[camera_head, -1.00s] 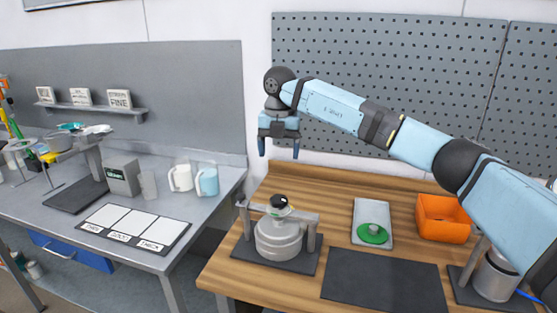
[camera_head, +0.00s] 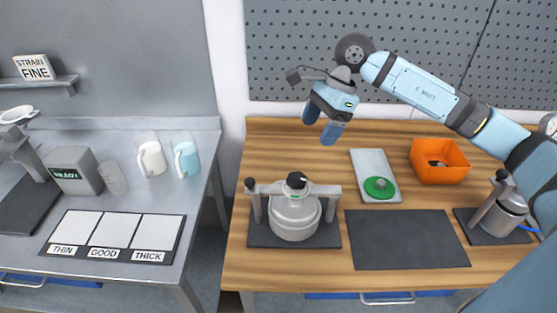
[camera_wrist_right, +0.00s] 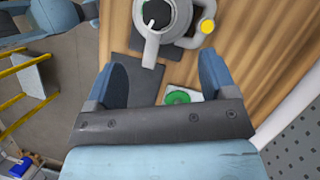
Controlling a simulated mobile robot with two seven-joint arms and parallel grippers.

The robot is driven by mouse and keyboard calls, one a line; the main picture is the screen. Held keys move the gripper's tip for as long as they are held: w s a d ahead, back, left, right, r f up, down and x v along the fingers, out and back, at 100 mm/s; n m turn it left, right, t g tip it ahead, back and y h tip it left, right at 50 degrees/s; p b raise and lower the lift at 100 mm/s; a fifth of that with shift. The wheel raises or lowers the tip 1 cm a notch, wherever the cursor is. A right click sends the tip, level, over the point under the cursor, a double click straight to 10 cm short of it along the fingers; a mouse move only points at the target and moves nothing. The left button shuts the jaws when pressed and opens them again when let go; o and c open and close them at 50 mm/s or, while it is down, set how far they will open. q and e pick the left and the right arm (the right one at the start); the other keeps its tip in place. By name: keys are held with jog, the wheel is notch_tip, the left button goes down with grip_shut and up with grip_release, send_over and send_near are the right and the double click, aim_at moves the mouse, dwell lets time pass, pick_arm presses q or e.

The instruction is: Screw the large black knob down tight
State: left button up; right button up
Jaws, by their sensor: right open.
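The large black knob (camera_head: 296,181) sits on top of the crossbar over a silver drum (camera_head: 294,216), which stands on a dark mat on the wooden bench. It also shows in the right wrist view as a black knob (camera_wrist_right: 156,13) with a white mark, near the top edge. My right gripper (camera_head: 325,128) is open and empty, above the bench, behind and to the right of the knob. Its two blue fingers are wide apart in the right wrist view (camera_wrist_right: 166,85). Whether a gap lies under the knob cannot be told. My left gripper is not in view.
A white tray with a green lid (camera_head: 379,187), an orange bin (camera_head: 439,161) and a bare dark mat (camera_head: 407,239) lie to the right of the drum. A second silver pot (camera_head: 506,213) stands at the far right. A metal table (camera_head: 208,160) with mugs is at the left.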

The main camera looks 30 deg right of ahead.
aim_at(297, 178)
jog(key=p+x, duration=0.1)
jog(key=x, duration=0.7)
jog(key=p+x, duration=0.1)
jog(key=x, duration=0.3)
jog(key=shift+s+p, duration=0.35)
jog(key=shift+a+f, duration=0.25)
jog(key=shift+f, duration=0.4)
jog(key=c, duration=0.9)
